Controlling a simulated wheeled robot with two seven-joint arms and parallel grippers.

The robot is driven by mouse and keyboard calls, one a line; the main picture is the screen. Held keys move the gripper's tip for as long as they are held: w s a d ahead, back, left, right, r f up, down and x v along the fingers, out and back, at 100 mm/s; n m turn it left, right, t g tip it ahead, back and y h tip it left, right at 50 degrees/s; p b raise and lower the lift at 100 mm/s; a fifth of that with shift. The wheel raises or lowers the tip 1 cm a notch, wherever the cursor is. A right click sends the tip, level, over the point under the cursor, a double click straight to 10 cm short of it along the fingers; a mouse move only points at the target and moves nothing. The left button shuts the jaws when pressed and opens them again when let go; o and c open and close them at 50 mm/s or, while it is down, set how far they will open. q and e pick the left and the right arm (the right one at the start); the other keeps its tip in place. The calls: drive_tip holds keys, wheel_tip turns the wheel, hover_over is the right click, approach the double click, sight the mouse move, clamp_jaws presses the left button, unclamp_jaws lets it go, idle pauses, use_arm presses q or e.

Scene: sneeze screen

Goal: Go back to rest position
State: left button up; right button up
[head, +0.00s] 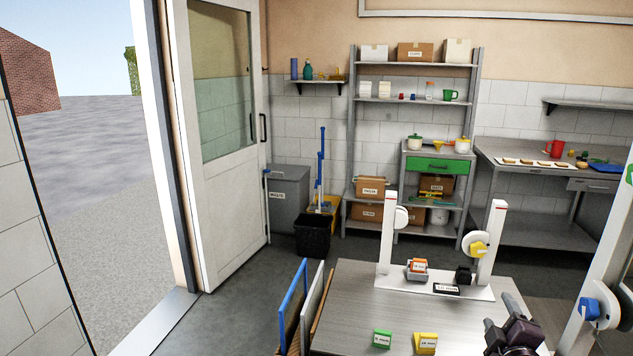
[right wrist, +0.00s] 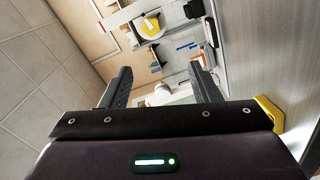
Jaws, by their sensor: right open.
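My right gripper (head: 505,315) is at the lower right of the head view, over the right front part of the grey table (head: 350,285). In the right wrist view its two dark fingers stand apart with nothing between them (right wrist: 160,85). My left gripper is not in view. On the table stands a white frame with two upright posts (head: 387,240) on a white base. A white wheel with a yellow knob (head: 479,249) is on its right post. The base carries a tray with orange pieces (head: 417,268) and a black block (head: 463,275).
A green labelled block (head: 382,338) and a yellow labelled block (head: 426,344) sit on the table's front part. A blue-edged panel (head: 292,302) stands at the table's left side. A white post with a blue knob (head: 589,309) rises at the right. The floor by the door is clear.

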drive_tip(key=a+f+g, duration=0.1)
drive_tip(key=f, duration=0.1)
drive_tip(key=s+a+f+m+g, duration=0.1)
drive_tip(key=f, duration=0.1)
drive_tip(key=s+a+f+m+y, duration=0.1)
drive_tip(key=f, duration=0.1)
drive_tip(key=shift+a+g, duration=0.4)
drive_tip(key=s+a+f+m+g+y, duration=0.1)
drive_tip(key=s+a+f+m+g, duration=0.3)
drive_tip(key=s, duration=0.4)
drive_tip(key=s+a+f+m+g+y, duration=0.1)
drive_tip(key=s+a+g, duration=0.3)
drive_tip(key=s, duration=0.5)
drive_tip(key=s+a+f+m+g+y, duration=0.1)
drive_tip(key=s+a+f+m+g, duration=0.2)
drive_tip(key=s+a, duration=0.4)
wheel_tip(320, 180, down, 31)
drive_tip(key=s+d+g, duration=0.1)
drive_tip(key=s, duration=0.2)
drive_tip(key=s+d+f, duration=0.2)
drive_tip(key=s+f, duration=0.7)
drive_tip(key=s+d+f+g, duration=0.1)
drive_tip(key=s+d+f, duration=0.1)
drive_tip(key=s+f, duration=0.7)
drive_tip(key=shift+s+n+b, duration=0.3)
drive_tip(key=shift+s+b, duration=0.15)
drive_tip(key=shift+s, duration=0.25)
